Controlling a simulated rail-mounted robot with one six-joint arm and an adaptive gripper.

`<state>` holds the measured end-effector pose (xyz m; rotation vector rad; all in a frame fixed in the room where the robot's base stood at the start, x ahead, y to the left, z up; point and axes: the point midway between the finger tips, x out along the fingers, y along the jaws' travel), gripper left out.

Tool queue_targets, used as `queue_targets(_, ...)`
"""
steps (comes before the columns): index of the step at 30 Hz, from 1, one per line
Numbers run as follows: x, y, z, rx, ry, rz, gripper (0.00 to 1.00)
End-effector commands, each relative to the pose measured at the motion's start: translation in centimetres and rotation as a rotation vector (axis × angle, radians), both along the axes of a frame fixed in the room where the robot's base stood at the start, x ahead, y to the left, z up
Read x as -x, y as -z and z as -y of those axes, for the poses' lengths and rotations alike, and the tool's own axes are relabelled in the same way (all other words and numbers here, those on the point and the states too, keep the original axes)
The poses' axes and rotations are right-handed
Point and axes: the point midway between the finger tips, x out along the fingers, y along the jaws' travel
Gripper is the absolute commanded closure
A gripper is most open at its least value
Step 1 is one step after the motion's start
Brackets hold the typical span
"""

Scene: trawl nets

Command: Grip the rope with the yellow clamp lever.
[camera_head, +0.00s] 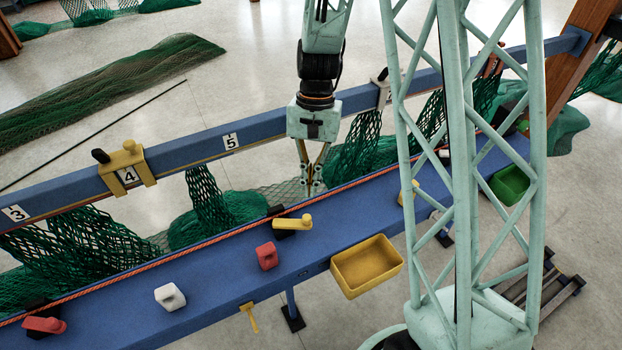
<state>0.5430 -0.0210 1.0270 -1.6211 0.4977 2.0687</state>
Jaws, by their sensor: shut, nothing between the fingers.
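A yellow clamp lever (291,223) sits on a dark clamp base on the blue bench, just right of the picture's middle bottom. Its arm lies along the bench, with a raised knob at its right end. The orange-red rope (160,261) runs lengthwise along the bench and passes just behind this lever. My gripper (311,190) points down over the bench's far edge, behind and slightly right of the lever's knob. Its fingers are shut and empty. It appears apart from the lever; its exact height is hard to judge.
Red (266,256) and white (170,296) blocks and a red lever (43,325) stand on the bench. A yellow bin (368,267) hangs at its front. A numbered blue rail (190,151) with nets runs behind. My lattice column partly hides another yellow piece (405,193).

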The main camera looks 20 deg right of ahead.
Motion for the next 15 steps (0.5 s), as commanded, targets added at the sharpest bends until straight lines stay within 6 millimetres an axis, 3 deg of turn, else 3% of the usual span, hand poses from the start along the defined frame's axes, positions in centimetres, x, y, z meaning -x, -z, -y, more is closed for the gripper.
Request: queue_targets(15, 1.0, 4.9, -0.7, 0.000, 0.001, -0.001, 1.00)
